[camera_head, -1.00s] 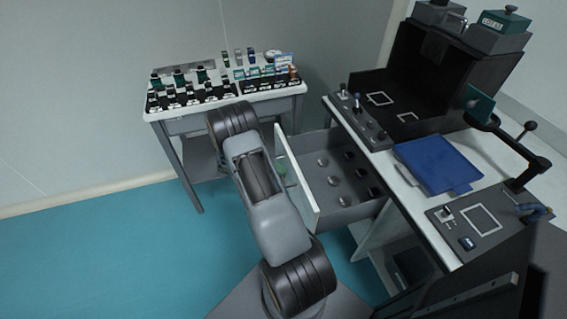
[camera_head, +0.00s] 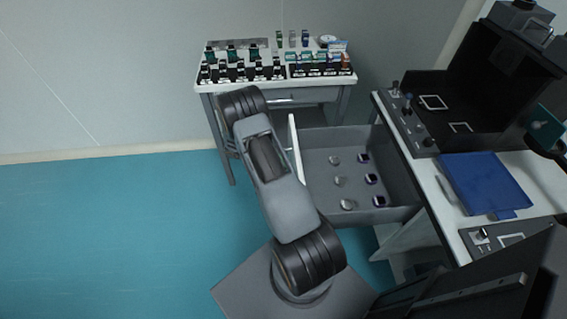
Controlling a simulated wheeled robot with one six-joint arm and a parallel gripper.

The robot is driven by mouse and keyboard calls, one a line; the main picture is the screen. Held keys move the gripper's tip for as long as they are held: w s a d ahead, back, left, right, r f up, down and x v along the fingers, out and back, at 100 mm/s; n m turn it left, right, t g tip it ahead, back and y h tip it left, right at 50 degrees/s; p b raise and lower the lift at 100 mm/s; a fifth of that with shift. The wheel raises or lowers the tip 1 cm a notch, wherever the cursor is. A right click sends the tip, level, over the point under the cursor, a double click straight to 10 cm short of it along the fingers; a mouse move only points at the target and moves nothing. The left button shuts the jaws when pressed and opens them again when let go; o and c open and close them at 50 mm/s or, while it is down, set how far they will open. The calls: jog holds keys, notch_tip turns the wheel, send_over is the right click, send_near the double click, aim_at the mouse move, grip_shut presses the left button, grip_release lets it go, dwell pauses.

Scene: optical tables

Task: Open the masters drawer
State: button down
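The masters drawer (camera_head: 325,141) stands pulled out to the left from under the right-hand table (camera_head: 449,220). Its white front panel (camera_head: 295,150) is seen nearly edge-on. Inside lie several small round pieces, some clear or grey and some dark with purple rims, in two rows. My arm reaches up from the bottom middle, to the left of the drawer front. My gripper is not visible; the arm's own links hide it, so I cannot tell whether it touches the drawer.
A smaller table (camera_head: 205,88) with racks of bottles and boxes stands behind my arm against the wall. A blue tray (camera_head: 485,183) and a black enclosure (camera_head: 480,100) sit on the right-hand table. The blue-green floor (camera_head: 100,230) at left is clear.

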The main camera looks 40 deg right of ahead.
jog(key=c, duration=1.2)
grip_release()
jog(key=shift+d, duration=0.1)
jog(key=shift+p+v, duration=0.7)
jog(key=shift+v, duration=6.25)
jog(key=shift+s, duration=0.1)
